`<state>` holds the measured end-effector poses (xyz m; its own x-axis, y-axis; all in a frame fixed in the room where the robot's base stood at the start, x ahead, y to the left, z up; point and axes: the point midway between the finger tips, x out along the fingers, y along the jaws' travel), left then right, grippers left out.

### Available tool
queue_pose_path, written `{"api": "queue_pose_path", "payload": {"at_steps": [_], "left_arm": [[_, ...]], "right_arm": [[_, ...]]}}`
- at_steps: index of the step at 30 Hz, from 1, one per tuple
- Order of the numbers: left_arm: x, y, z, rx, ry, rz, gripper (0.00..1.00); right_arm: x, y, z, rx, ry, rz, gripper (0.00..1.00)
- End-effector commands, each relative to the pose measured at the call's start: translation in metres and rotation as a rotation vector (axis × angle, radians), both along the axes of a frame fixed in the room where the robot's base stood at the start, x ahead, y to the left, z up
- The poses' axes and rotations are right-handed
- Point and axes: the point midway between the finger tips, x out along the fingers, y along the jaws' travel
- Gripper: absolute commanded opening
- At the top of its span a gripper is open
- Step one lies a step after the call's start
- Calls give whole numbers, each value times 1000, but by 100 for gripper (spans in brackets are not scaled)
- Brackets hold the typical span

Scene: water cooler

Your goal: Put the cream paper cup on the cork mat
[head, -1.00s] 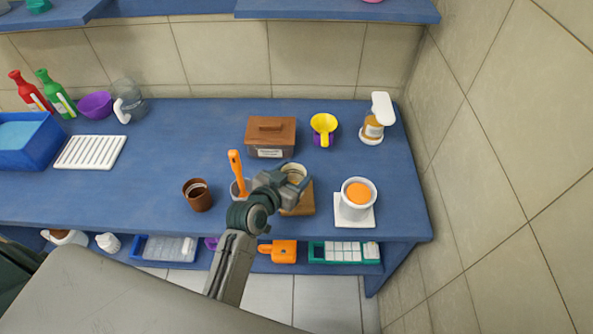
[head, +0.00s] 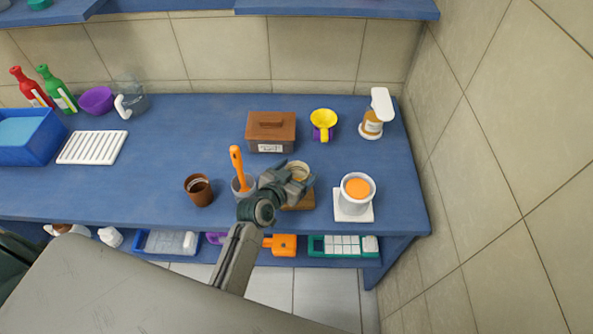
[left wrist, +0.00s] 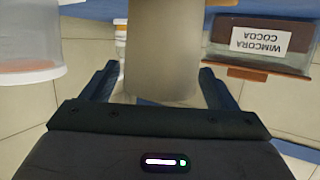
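The cream paper cup (head: 299,169) is at my left gripper (head: 293,178) in the head view, over the cork mat (head: 301,200). In the left wrist view the cup (left wrist: 163,55) stands between the two fingers of the gripper (left wrist: 160,72), their tips close against its sides, so the gripper looks shut on it. The cup looks upright. The gripper hides its lower part, and I cannot tell whether its base touches the mat. The mat's front part shows below the gripper. My right gripper is not in view.
A grey cup with an orange handle (head: 237,162) is just left of the gripper, and a brown cup (head: 199,190) further left. A white tub (head: 354,202) with orange contents stands on a white coaster to the right. The cocoa box (head: 270,130) is behind.

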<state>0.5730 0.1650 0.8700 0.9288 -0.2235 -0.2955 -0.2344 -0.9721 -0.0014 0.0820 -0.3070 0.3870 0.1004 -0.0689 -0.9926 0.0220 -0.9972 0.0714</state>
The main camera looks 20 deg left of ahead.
Motion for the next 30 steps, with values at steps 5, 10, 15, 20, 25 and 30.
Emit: {"api": "queue_pose_path", "payload": {"at_steps": [5,10,15,20,25,30], "left_arm": [[0,0,0,0,0,0,83],[0,0,4,0,0,0,83],[-19,5,6,1,-1,1,83],[-51,12,16,1,0,1,83],[-84,20,27,2,0,-1,83],[-104,25,34,1,1,0,83]], "right_arm": [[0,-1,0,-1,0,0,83],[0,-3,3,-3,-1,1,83],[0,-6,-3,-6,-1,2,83],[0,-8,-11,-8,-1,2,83],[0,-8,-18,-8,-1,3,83],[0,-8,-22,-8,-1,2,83]]}}
